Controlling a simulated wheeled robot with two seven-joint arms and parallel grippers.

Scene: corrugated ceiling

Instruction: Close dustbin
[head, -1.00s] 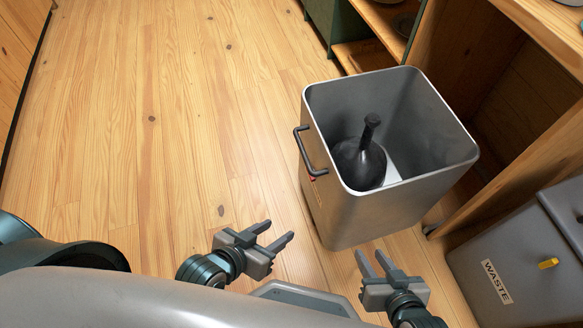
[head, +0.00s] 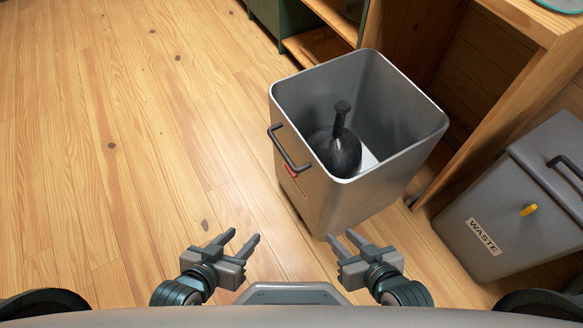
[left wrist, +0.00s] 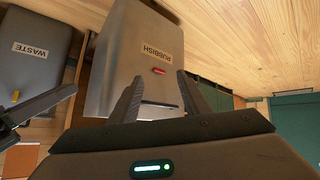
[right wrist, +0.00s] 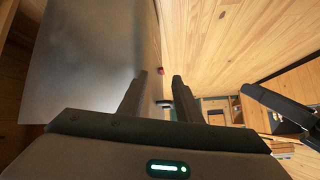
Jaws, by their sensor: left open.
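A tall grey metal bin (head: 375,195) stands open-topped on the floor ahead of me, with a dark handle (head: 288,148) on its left side. A black round object with a neck (head: 336,150) is inside it. In the left wrist view the bin (left wrist: 130,70) bears a RUBBISH label and a red mark. No lid shows on it. My left gripper (head: 241,237) is open and empty, left of the bin's near side. My right gripper (head: 342,238) is open and empty, just in front of the bin's lower part; whether it touches is unclear.
A grey bin labelled WASTE (head: 495,225), with its top covered and a yellow catch (head: 528,210), stands at the right. A wooden shelf unit (head: 480,120) rises behind both bins. The plank floor (head: 110,180) to the left is clear.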

